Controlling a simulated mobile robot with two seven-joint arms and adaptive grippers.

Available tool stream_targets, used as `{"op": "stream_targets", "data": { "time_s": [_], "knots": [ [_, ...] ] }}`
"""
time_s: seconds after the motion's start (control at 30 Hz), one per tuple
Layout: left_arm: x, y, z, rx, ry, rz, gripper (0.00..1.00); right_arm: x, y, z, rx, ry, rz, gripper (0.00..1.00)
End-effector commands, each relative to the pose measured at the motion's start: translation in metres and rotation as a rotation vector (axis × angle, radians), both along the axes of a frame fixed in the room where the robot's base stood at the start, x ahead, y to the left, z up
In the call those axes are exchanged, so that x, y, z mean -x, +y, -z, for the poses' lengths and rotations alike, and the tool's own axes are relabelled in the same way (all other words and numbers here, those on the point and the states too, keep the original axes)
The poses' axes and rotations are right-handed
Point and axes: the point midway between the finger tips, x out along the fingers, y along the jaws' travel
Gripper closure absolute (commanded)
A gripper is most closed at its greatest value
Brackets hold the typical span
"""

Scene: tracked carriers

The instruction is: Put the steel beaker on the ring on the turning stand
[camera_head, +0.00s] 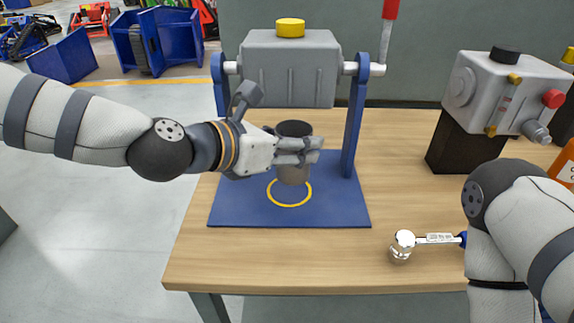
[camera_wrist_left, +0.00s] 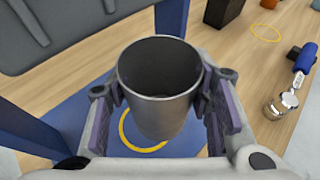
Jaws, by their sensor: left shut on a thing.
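The grey steel beaker (camera_head: 293,174) is upright and held by my left gripper (camera_head: 308,150). In the left wrist view the two fingers close on opposite sides of the beaker (camera_wrist_left: 158,108), whose open mouth faces up and looks empty. The yellow ring (camera_head: 289,205) is marked on the blue base of the turning stand (camera_head: 235,210). The beaker's bottom overlaps the rear part of the ring in the head view; whether it touches the base I cannot tell. The ring (camera_wrist_left: 130,138) partly shows beneath it in the wrist view. My right gripper is out of view.
The stand's grey block (camera_head: 290,75) hangs between blue posts (camera_head: 355,120) behind the beaker. A ratchet-like tool with a shiny head (camera_head: 403,240) lies front right. A grey machine part (camera_head: 495,90) stands back right. Another yellow ring (camera_wrist_left: 267,33) marks the table. The front-left bench is clear.

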Motion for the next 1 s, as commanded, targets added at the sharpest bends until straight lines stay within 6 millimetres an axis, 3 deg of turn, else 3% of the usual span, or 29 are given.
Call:
{"op": "stream_targets", "data": {
  "time_s": [0.03, 0.27, 0.4, 0.8, 0.83, 0.9, 1.0],
  "knots": [
    [-0.009, 0.002, 0.018, 0.0, 0.011, -0.002, 0.83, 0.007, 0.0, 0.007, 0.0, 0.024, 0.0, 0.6],
    [-0.031, 0.006, 0.045, 0.0, 0.007, -0.002, 0.83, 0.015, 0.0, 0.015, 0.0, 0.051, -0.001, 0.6],
    [-0.029, 0.005, 0.066, -0.001, 0.004, 0.0, 0.83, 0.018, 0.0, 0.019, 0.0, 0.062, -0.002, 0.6],
    [-0.029, 0.005, 0.07, 0.001, 0.0, 0.0, 0.83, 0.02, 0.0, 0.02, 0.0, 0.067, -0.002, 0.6],
    [-0.029, 0.005, 0.07, 0.001, -0.001, 0.0, 0.49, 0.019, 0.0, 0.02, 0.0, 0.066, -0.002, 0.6],
    [-0.029, 0.005, 0.069, 0.001, -0.002, 0.0, 0.33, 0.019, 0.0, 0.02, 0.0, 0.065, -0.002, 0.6],
    [-0.029, 0.005, 0.069, 0.0, -0.002, -0.001, 0.33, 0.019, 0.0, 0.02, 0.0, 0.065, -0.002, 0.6]
  ]
}}
